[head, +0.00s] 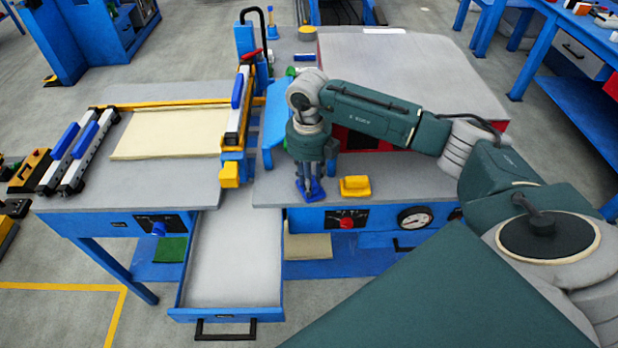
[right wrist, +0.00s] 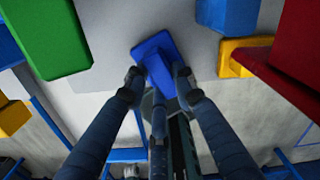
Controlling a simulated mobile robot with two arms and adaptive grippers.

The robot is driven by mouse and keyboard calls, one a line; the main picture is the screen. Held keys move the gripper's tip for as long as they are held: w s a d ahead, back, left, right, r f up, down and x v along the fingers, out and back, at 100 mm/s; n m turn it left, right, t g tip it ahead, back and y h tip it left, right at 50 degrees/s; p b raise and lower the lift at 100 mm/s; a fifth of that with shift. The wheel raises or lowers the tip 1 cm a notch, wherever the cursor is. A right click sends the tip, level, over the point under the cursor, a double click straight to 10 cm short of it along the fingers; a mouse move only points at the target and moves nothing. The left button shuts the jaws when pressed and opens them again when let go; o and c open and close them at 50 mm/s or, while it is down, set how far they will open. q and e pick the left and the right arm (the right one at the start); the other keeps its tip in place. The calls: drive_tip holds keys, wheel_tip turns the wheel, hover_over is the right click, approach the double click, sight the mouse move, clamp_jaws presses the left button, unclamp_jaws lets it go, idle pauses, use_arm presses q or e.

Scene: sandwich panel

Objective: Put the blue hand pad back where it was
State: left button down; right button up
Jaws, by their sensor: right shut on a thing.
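The blue hand pad (head: 312,190) is at the front of the grey worktop, right of the open drawer. My right gripper (head: 309,182) points down from above and is shut on it. In the right wrist view the blue pad (right wrist: 153,50) sits between the two fingertips (right wrist: 160,77), with its flat base toward the grey surface. I cannot tell whether its base touches the worktop. My left gripper is in neither view.
A yellow hand pad (head: 355,186) lies just right of the blue one. The open drawer (head: 236,258) is empty. A cream sheet (head: 170,133) lies on the left worktop near a yellow-and-blue clamp bar (head: 236,120).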

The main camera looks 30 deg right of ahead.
drive_tip(key=shift+f, duration=0.2)
drive_tip(key=o, duration=1.1)
drive_tip(key=shift+r, duration=0.1)
drive_tip(key=shift+r, duration=0.2)
drive_tip(key=shift+w+r+b, duration=0.1)
drive_tip(key=shift+r+b, duration=0.2)
drive_tip(key=shift+r, duration=0.1)
wheel_tip(320, 180, up, 11)
drive_tip(key=b, duration=0.2)
drive_tip(key=shift+b, duration=0.4)
